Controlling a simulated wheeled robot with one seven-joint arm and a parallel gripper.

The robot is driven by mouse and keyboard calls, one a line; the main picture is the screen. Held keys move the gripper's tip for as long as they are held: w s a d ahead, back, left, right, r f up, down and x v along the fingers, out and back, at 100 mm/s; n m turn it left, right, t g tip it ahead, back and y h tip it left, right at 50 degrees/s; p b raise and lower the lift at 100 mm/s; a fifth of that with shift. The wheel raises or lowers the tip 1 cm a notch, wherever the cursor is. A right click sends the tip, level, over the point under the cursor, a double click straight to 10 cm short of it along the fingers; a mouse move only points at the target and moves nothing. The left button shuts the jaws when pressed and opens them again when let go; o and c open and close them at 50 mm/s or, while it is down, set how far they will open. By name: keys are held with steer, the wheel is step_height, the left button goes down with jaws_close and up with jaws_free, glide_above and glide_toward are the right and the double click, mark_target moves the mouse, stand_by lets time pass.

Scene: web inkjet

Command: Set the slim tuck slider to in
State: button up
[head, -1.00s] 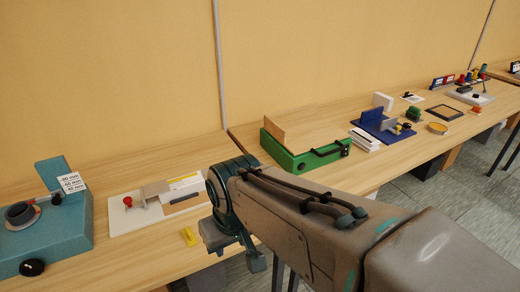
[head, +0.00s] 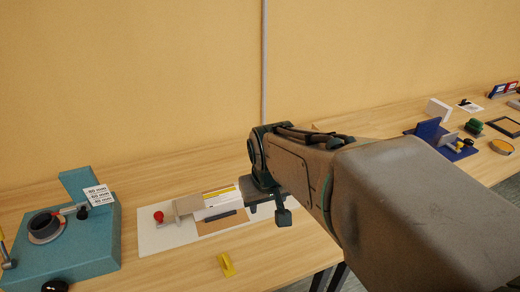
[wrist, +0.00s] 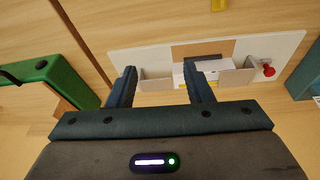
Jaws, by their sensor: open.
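A white board (head: 150,240) lies on the table and carries a red knob (head: 158,216), a beige-grey block (head: 187,206), a white stack with a yellow strip (head: 220,193), and a dark bar (head: 219,216) on a brown plate (head: 222,228). No slider lettering is readable, so I cannot tell which part is the slim tuck slider. My gripper (wrist: 160,68) is open and empty over the board. In the wrist view the red knob (wrist: 268,70) is right of both fingers, apart from them. In the head view, my arm hides the board's right surroundings.
A teal machine (head: 62,258) with a "mm" card (head: 98,194) stands left of the board. A yellow piece (head: 226,264) lies in front. A green machine (wrist: 45,80) is at the left in the wrist view. A blue stand (head: 432,133) is farther right.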

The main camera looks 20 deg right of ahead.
steer(key=w+d+f+m+p, duration=0.2)
steer(key=w+d+p, duration=0.1)
steer(key=w+d, duration=1)
steer(key=shift+t, duration=0.4)
steer(key=x, duration=0.4)
steer(key=w+x, duration=0.1)
steer(key=x, duration=0.9)
steer(key=shift+w+a+r, duration=0.15)
steer(key=shift+w+a, duration=0.1)
steer(key=shift+a, duration=0.05)
jaws_close()
